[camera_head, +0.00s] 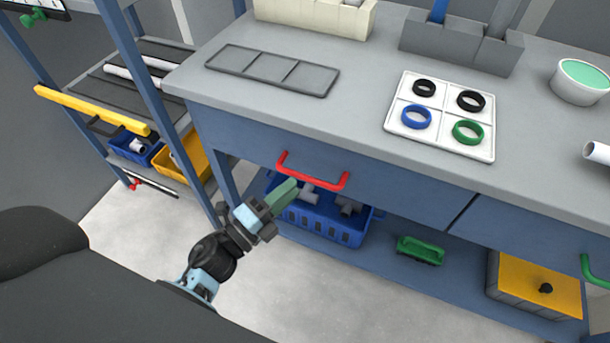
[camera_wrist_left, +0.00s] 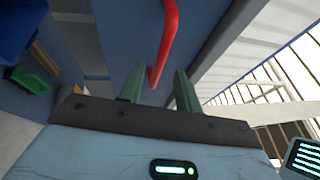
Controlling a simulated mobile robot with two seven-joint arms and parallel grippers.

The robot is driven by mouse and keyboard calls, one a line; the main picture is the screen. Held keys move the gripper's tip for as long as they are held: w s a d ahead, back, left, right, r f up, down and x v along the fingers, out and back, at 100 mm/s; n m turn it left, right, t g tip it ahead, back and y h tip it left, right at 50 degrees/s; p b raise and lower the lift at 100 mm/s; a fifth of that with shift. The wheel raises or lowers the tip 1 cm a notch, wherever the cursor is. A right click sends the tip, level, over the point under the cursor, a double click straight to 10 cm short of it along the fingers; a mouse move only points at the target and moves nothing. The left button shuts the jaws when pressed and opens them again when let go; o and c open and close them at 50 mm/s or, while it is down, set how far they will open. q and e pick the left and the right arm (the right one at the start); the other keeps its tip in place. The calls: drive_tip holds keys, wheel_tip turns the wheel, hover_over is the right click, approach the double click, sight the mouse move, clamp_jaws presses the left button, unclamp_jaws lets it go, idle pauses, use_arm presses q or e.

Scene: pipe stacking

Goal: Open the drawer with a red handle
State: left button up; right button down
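The red handle (camera_head: 311,171) is a bar on the front of a blue drawer (camera_head: 380,185) under the grey worktop. The drawer front looks flush with the bench. My left gripper (camera_head: 283,193) is just below and in front of the handle in the head view. In the left wrist view the two green fingers of the left gripper (camera_wrist_left: 158,90) are spread apart, and the red handle (camera_wrist_left: 165,45) runs up from between their tips. I cannot tell whether the fingers touch it. My right gripper is not in view.
A blue crate (camera_head: 320,229) with pipe pieces stands on the lower shelf, behind the gripper. Rings lie on a white tray (camera_head: 440,148) on the worktop. A shelf rack with a yellow bar (camera_head: 93,110) stands left.

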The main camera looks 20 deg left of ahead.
sight(304, 176)
use_arm(q)
drive_tip(key=shift+x, duration=2.6)
drive_tip(key=shift+c, duration=0.4)
clamp_jaws()
